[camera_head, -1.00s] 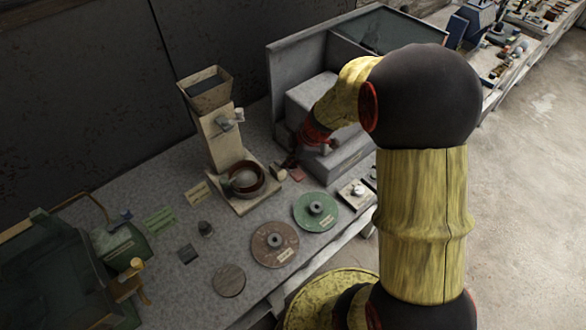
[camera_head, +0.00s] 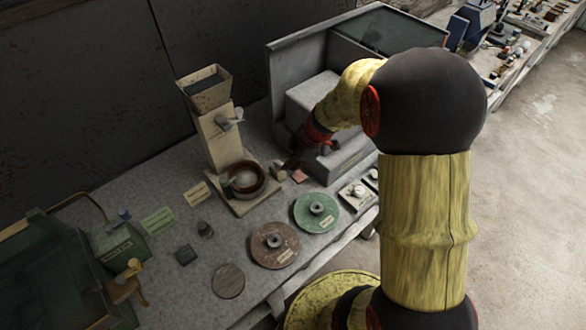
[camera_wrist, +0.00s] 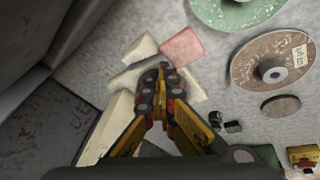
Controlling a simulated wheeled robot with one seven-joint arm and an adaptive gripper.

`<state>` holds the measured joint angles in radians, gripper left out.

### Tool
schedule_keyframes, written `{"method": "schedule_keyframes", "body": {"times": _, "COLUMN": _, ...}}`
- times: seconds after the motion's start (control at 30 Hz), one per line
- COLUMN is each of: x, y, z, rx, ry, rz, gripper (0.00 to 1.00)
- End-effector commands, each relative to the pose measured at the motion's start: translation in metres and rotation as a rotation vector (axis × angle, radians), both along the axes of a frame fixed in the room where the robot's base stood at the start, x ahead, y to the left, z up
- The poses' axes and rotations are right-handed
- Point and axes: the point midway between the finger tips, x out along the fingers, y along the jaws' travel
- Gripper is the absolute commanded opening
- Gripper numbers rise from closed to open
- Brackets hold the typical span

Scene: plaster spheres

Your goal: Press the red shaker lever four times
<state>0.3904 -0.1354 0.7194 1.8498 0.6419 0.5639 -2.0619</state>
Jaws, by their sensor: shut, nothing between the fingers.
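A small flat pink-red piece (camera_head: 300,176) lies by the foot of the grey box; it also shows in the wrist view (camera_wrist: 182,47). I cannot tell for sure whether it is the shaker lever's pad. My gripper (camera_wrist: 163,68) is shut and empty. Its fingertips are over a grey bar (camera_wrist: 130,76), just below the pink-red piece in the wrist view; contact cannot be told. In the head view my gripper (camera_head: 291,163) is a dark shape left of the grey box. A beige hopper stand (camera_head: 221,140) with a round brown bowl (camera_head: 262,186) stands to its left.
The grey box (camera_head: 345,158) stands close on the right of my gripper. A green disc (camera_head: 329,220) and a brown disc (camera_head: 262,255) lie towards the table's front edge. A beige block (camera_head: 279,175) is close to my gripper. Some tabletop between the discs and bowl is clear.

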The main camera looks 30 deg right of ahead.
Motion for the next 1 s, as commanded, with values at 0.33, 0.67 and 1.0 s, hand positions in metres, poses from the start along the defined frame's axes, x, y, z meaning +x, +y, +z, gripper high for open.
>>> {"method": "schedule_keyframes", "body": {"times": 0.33, "x": -0.0018, "y": -0.0001, "z": -0.0038, "rx": 0.001, "ry": 0.002, "rz": 0.001, "gripper": 0.0}}
{"method": "schedule_keyframes", "body": {"times": 0.67, "x": -0.0029, "y": -0.0002, "z": -0.0061, "rx": 0.001, "ry": 0.002, "rz": 0.001, "gripper": 0.0}}
{"method": "schedule_keyframes", "body": {"times": 1.0, "x": -0.0039, "y": -0.0004, "z": -0.0087, "rx": 0.001, "ry": 0.002, "rz": 0.001, "gripper": 0.0}}
